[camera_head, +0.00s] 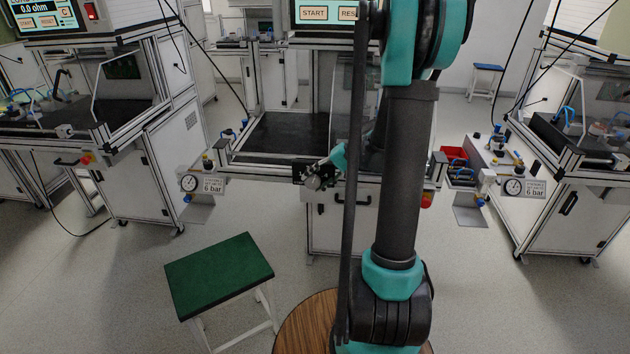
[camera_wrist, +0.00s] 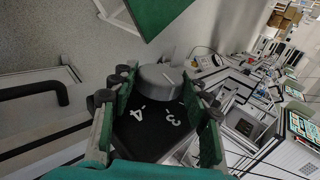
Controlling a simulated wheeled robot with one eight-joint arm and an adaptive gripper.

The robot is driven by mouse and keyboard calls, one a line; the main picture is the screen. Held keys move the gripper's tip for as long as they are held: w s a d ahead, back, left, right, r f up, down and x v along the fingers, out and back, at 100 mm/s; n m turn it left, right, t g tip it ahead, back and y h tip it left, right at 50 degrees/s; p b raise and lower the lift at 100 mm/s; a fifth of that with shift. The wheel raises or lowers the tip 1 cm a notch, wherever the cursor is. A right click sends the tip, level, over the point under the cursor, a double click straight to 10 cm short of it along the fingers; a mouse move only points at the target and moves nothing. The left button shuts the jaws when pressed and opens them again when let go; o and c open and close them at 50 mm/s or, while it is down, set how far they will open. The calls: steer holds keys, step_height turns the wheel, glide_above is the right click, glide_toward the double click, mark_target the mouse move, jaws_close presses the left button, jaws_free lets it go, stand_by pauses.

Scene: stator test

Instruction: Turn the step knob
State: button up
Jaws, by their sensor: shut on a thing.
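The step knob (camera_wrist: 160,78) is a round grey knob with a light pointer line on top. It sits on a black dial plate (camera_wrist: 150,128) with white numbers, of which 4 and 3 are readable in the wrist view. My gripper (camera_wrist: 160,88) has its green-padded fingers on both sides of the knob and is shut on it. In the head view the knob (camera_head: 314,183) shows small on the front of the middle workstation, with my gripper (camera_head: 322,176) at it. My arm hides part of that workstation's front.
A green-topped stool (camera_head: 218,272) stands on the floor at front left. A pressure gauge (camera_head: 188,183) sticks out left of the middle workstation. A black door handle (camera_wrist: 40,94) is near the gripper in the wrist view. Open floor lies left of the stool.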

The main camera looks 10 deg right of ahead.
steer(key=shift+y, duration=0.5)
steer(key=o, duration=1.2)
steer(key=shift+c, duration=0.2)
steer(key=shift+d, duration=0.1)
steer(key=v, duration=1.2)
steer(key=shift+s, duration=0.1)
steer(key=s+a+f+n+h, duration=0.1)
steer(key=s+a+f+h, duration=0.2)
steer(key=s, duration=0.6)
steer(key=s+a+f+n+t+h, duration=0.1)
steer(key=s+a+f+n+h, duration=0.1)
steer(key=s+f+h, duration=0.4)
steer(key=s+a+f, duration=0.1)
steer(key=s, duration=0.3)
steer(key=shift+s+n+h, duration=0.3)
